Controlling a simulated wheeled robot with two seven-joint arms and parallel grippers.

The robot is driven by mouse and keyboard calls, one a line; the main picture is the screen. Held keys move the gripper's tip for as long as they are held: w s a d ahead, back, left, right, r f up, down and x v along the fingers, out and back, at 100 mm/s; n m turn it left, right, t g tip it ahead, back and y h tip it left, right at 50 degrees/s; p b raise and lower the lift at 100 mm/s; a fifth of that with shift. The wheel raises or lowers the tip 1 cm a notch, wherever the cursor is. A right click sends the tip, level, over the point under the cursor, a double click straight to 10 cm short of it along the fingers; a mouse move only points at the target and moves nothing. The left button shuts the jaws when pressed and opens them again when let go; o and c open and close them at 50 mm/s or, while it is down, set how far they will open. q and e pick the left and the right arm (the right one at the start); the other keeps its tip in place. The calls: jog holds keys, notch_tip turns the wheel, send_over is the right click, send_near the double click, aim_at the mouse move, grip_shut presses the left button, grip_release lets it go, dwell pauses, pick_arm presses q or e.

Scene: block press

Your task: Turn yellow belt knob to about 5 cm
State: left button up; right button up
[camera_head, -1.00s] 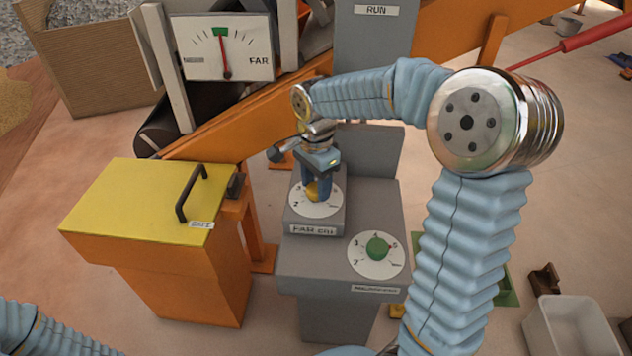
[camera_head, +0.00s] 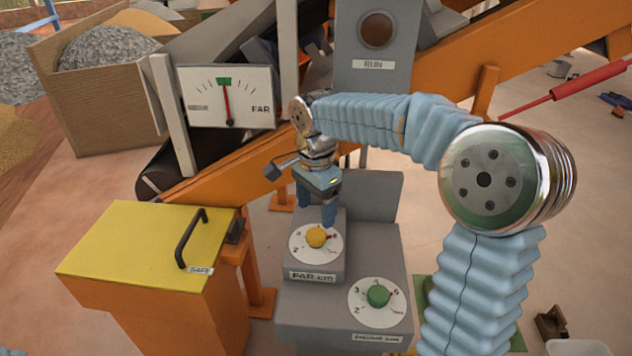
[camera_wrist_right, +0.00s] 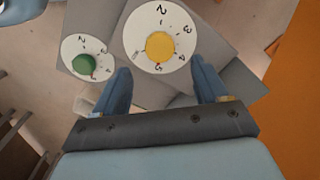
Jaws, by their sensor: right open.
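The yellow knob (camera_head: 316,236) sits at the centre of a white numbered dial (camera_head: 301,252) on the grey box labelled "FAR cm". A small red mark shows at the knob's right side in the head view. My right gripper (camera_head: 317,215) is open and empty just above and behind the knob, apart from it. In the right wrist view the yellow knob (camera_wrist_right: 160,46) lies ahead of and between the two open blue fingers (camera_wrist_right: 161,88). My left gripper is out of view.
A green knob (camera_head: 378,295) on its own dial sits lower right on the grey stand (camera_head: 300,310). A gauge (camera_head: 226,97) with a red needle near its green mark stands behind. A yellow-topped orange box (camera_head: 130,238) with a handle stands left. An orange conveyor beam (camera_head: 235,155) runs behind.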

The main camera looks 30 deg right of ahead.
notch_tip(320, 180, up, 7)
jog(key=shift+p, duration=0.3)
jog(key=shift+s, duration=0.1)
dwell(0.4)
